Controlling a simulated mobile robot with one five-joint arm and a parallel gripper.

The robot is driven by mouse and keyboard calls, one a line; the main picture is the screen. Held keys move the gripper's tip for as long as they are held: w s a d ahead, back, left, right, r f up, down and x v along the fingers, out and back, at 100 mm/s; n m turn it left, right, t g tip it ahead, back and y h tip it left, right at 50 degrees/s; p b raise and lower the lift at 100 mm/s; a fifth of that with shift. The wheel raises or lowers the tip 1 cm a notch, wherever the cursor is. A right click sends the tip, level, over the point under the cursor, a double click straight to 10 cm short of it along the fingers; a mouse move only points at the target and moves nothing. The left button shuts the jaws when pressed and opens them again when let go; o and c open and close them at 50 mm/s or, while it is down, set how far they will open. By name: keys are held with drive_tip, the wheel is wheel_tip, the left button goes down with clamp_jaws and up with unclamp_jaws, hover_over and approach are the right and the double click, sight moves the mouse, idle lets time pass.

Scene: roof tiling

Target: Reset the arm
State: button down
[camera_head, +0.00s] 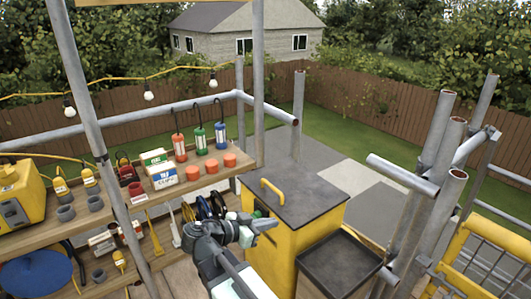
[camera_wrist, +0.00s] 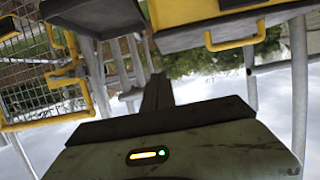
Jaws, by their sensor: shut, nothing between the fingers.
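My gripper (camera_head: 268,224) is in the lower middle of the head view, at the end of my raised grey arm. It is in front of the yellow cabinet (camera_head: 268,262), below the cabinet's yellow lid handle. Whether it touches the cabinet cannot be told. In the wrist view my gripper (camera_wrist: 157,88) shows as a dark narrow shape with its fingers together and nothing between them. The wrist view is upside down, with sky at the bottom and the yellow cabinet (camera_wrist: 190,12) at the top.
A dark tray (camera_head: 340,262) is right of the cabinet. Wooden shelves (camera_head: 205,170) with lanterns, cups and boxes stand at left. Grey scaffold poles (camera_head: 425,190) and a yellow railing (camera_head: 480,262) are at right. A scaffold pole (camera_head: 95,130) stands in front of the shelves.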

drive_tip(key=w+d+r+m+g+p, duration=0.1)
drive_tip(key=d+r+m+g+p, duration=0.2)
drive_tip(key=d, duration=1.3)
drive_tip(key=s+d+f+g+y+p, duration=0.3)
drive_tip(key=d+f+g+p, duration=0.15)
drive_tip(key=d, duration=0.35)
drive_tip(key=s+a+f+n+y, duration=0.3)
drive_tip(key=a+f+n+y, duration=0.3)
drive_tip(key=n, duration=0.8)
drive_tip(key=shift+a+f+y, duration=0.2)
drive_tip(key=shift+a+y, duration=1.2)
drive_tip(key=shift+a, duration=0.25)
drive_tip(key=shift+a+g, duration=0.1)
drive_tip(key=shift+g, duration=0.15)
